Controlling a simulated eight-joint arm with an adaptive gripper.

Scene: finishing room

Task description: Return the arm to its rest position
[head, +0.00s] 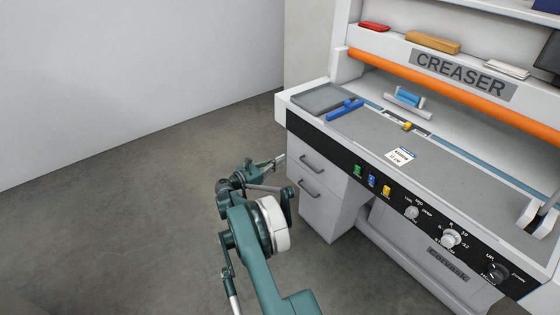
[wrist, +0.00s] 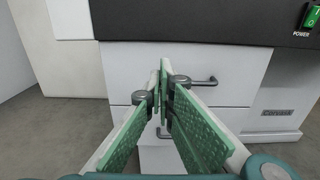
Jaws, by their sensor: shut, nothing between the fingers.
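My gripper (head: 272,162) is in the head view, left of the creaser's drawers and above the grey floor. In the wrist view my gripper (wrist: 164,75) has its green fingers together at the tips, with nothing visible between them. It points toward the white drawer front (wrist: 222,65). I cannot tell from the frames how close the tips are to it. My teal arm comes up from the bottom of the head view.
The creaser (head: 455,190) fills the right side, with drawers (head: 318,205) under its left end. A blue tool (head: 345,108) and a card (head: 400,156) lie on top. Knobs (head: 451,238) and switches (head: 372,180) line its front. Open floor (head: 120,220) lies left.

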